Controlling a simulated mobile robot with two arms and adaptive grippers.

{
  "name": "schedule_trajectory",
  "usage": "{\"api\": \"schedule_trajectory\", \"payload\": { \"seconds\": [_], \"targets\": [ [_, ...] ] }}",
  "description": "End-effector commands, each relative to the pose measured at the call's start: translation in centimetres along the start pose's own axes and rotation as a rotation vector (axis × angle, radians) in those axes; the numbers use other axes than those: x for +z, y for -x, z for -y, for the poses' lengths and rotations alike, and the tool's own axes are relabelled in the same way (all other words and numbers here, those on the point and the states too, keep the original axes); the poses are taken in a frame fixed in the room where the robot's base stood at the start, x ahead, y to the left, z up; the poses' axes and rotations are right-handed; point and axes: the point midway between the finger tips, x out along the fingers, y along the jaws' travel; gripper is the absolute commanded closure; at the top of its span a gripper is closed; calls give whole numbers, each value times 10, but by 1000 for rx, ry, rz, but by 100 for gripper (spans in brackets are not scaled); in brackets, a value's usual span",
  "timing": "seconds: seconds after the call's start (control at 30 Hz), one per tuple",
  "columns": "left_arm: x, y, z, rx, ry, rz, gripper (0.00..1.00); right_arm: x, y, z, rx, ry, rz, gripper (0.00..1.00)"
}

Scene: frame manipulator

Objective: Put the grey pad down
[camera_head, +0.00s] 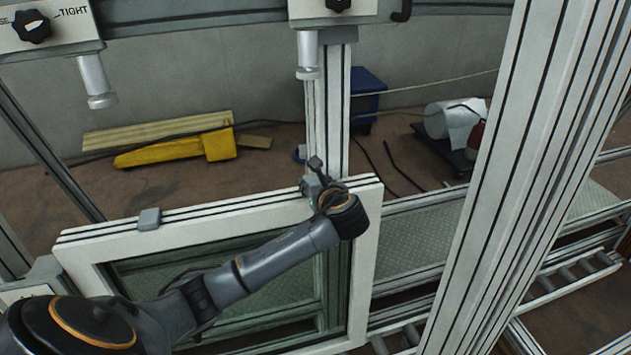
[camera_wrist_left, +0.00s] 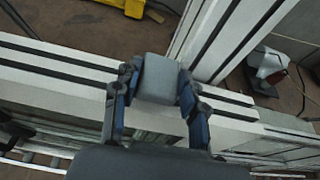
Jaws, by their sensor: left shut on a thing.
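My left gripper (camera_head: 318,178) is at the right end of the white window frame's top rail, with its arm reaching across the frame from the lower left. In the left wrist view the fingers (camera_wrist_left: 157,92) are shut on the grey pad (camera_wrist_left: 158,76), a small block with rounded edges. The held pad is over the rail (camera_wrist_left: 60,72); I cannot tell whether it touches it. A second grey pad (camera_head: 149,219) sits on the top rail of the white frame (camera_head: 240,217) further left. My right gripper is not in view.
A metal upright (camera_head: 328,110) stands just behind the held pad. A thick aluminium post (camera_head: 510,170) crosses the right side. Clamp units with a black knob (camera_head: 31,26) hang above. A yellow object (camera_head: 180,150) lies on the floor behind. The rail between the pads is clear.

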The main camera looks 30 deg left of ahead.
Motion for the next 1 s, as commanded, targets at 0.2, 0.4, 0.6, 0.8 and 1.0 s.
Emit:
{"api": "schedule_trajectory", "payload": {
  "seconds": [0.2, 0.4, 0.6, 0.8, 1.0],
  "targets": [
    [-2, -1, 0, -2, 2, 1, 89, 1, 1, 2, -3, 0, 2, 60],
    [-6, -3, 0, -1, 0, 0, 89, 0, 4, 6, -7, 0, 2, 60],
    [-10, -4, 0, -1, 2, 0, 47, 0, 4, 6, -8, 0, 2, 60],
    [-10, -4, 0, -1, 2, 0, 35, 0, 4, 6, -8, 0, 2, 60],
    [-9, -4, 0, -2, 2, 1, 35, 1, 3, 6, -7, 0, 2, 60]
  ]
}}
